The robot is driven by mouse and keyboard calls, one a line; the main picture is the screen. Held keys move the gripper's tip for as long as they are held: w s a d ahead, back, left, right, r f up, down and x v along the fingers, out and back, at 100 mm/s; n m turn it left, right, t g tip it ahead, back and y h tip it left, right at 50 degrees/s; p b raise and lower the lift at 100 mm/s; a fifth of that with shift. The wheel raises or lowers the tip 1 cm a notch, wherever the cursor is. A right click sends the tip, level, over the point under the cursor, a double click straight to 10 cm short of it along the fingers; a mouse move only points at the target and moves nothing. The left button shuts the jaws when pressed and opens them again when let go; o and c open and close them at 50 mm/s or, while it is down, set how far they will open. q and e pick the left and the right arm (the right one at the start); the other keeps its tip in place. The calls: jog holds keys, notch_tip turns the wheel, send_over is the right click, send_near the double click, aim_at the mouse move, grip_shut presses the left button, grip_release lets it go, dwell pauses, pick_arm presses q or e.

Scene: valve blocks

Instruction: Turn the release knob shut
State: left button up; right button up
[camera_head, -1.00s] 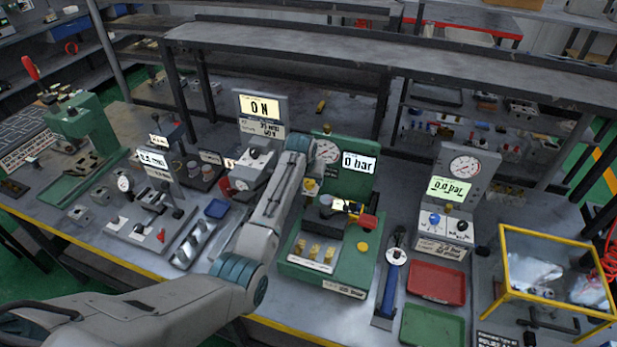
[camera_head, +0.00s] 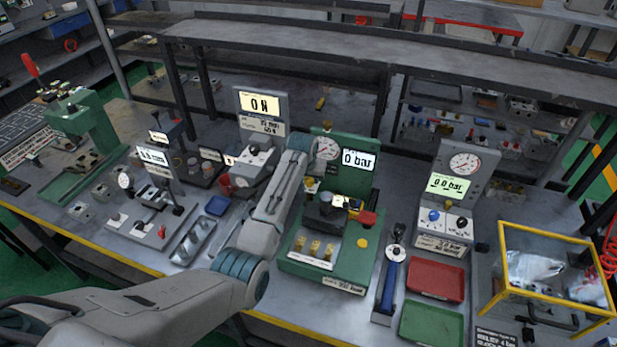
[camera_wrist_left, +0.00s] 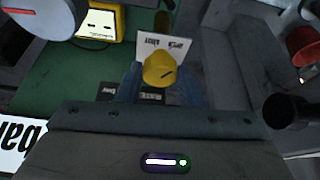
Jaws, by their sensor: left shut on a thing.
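The yellow release knob (camera_wrist_left: 158,70) shows in the left wrist view, between the blue-grey fingers of my left gripper (camera_wrist_left: 160,88). The gripper is shut on it. A white upside-down label (camera_wrist_left: 165,45) stands behind the knob, and its words are hard to read. In the head view my left arm reaches over the bench to the left side of the green test stand (camera_head: 345,250). My arm hides most of the knob and the fingertips there.
A grey gauge box (camera_head: 450,195) stands to the right, with a red tray (camera_head: 437,281) and a green tray (camera_head: 432,325) in front. A yellow-framed box (camera_head: 545,235) is at far right.

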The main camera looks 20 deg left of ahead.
pick_arm(q)
jog(key=shift+n, duration=0.3)
jog(key=n, duration=0.1)
jog(key=n+y, duration=0.1)
jog(key=n, duration=0.1)
jog(key=shift+w+d+n+g+y, duration=0.1)
jog(key=shift+d+n+g+y, duration=0.2)
jog(key=shift+n, duration=0.1)
jog(key=n+y+b, duration=0.1)
jog(key=n, duration=0.1)
jog(key=shift+w+n+g, duration=0.1)
jog(key=shift+n+g, duration=0.2)
jog(key=shift+n, duration=0.1)
jog(key=n+y+b, duration=0.1)
jog(key=n+b, duration=0.1)
jog(key=n, duration=0.1)
jog(key=shift+w+d+f+g, duration=0.1)
jog(key=shift+d+g, duration=0.05)
jog(key=shift+g, duration=0.25)
jog(key=shift+w+n+g+b, duration=0.1)
jog(key=shift+n+g+b, duration=0.5)
jog(key=shift+n+b, duration=1.05)
jog(key=shift+r, duration=0.2)
jog(key=o, duration=1)
jog(key=shift+d, duration=0.1)
jog(key=shift+c, duration=0.2)
